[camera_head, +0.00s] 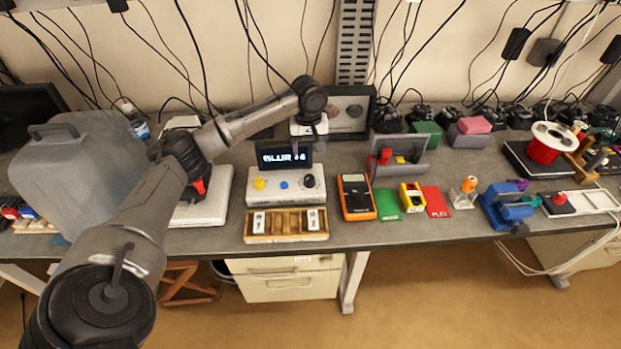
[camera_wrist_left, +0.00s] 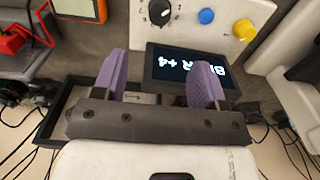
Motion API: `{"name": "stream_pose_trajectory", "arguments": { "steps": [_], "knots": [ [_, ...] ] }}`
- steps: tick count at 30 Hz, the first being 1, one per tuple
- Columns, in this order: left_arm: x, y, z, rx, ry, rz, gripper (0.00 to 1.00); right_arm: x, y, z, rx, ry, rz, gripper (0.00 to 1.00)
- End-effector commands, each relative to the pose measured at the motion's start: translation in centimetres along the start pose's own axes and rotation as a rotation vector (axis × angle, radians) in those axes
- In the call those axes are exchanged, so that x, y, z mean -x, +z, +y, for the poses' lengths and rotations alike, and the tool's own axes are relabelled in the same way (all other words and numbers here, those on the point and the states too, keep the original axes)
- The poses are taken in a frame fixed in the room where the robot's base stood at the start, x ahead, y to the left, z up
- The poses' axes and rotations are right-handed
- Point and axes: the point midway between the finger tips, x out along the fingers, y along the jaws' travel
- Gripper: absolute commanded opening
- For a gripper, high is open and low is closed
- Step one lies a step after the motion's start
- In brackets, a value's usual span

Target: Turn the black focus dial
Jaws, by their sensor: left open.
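The black focus dial (camera_head: 309,181) is on the right of the white control box (camera_head: 278,199), with a blue button (camera_head: 284,185) and a yellow knob (camera_head: 259,183) to its left. The screen (camera_head: 284,156) behind them reads "BLUR +4". In the left wrist view the dial (camera_wrist_left: 160,12) is at the top edge, beyond the fingers. My left gripper (camera_head: 307,134) is above and behind the screen, apart from the dial. Its purple fingers (camera_wrist_left: 159,80) are spread and empty, and the right one overlaps the screen (camera_wrist_left: 187,69). My right gripper is not in view.
A wooden tray (camera_head: 286,238) with white pieces lies in front of the box. An orange multimeter (camera_head: 356,197) stands close on its right. A dark framed panel (camera_head: 346,112) is behind. A large grey jug (camera_head: 70,170) is far left, and cables hang along the wall.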

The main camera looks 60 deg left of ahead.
Motion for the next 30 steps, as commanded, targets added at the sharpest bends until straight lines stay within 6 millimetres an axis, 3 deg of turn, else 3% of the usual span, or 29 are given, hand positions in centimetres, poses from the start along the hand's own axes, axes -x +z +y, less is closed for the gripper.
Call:
{"name": "stream_pose_trajectory", "arguments": {
  "steps": [18, 30],
  "knots": [
    [-10.5, 0.1, -0.1, -0.001, -0.003, -0.001, 0.66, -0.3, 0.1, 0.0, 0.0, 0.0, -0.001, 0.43],
    [-13.1, 0.0, -0.1, -0.002, -0.001, 0.002, 0.66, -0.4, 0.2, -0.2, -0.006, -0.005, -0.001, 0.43]
  ]
}}
